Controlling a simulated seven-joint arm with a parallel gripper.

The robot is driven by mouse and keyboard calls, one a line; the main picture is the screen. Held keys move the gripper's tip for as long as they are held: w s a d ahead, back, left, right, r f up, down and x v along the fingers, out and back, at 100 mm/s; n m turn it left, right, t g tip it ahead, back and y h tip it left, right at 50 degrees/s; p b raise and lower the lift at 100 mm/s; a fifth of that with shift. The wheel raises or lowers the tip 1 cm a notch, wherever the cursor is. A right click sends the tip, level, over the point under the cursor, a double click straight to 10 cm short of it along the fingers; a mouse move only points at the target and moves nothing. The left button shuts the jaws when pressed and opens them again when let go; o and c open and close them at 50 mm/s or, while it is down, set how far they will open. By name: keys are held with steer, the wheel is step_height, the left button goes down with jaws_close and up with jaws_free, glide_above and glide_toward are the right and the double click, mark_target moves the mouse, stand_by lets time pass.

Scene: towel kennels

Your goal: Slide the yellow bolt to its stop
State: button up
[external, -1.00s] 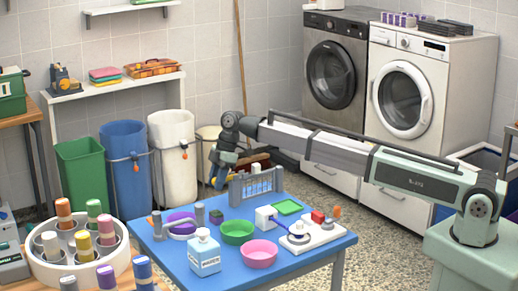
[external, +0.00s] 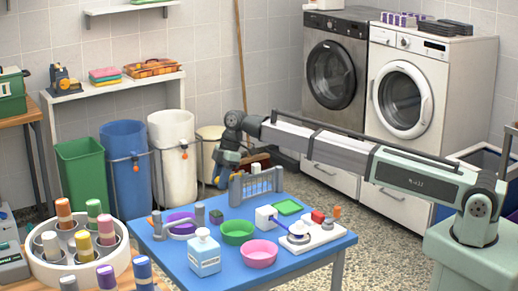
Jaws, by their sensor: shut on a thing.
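A small grey gate (external: 257,185) with upright bars stands at the back edge of the blue table (external: 190,277). My gripper (external: 222,183) points down at the gate's left end, on its far side. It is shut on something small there. A small yellow patch shows at its fingertips, which fits the yellow bolt, but the bolt's outline and how far it sits from its stop are too small to tell. The gate's left post partly hides the fingertips.
In front of the gate are a green bowl (external: 237,233), a pink bowl (external: 259,254), a white bottle (external: 204,254) and a white board (external: 314,234) with a red block. A round caddy (external: 112,276) stands at the left. Bins stand behind.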

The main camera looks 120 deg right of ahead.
steer(key=shift+s, duration=1.15)
steer(key=o, duration=1.4)
steer(key=shift+w, duration=0.1)
steer(key=shift+r, duration=0.1)
steer(key=shift+r, duration=4.9)
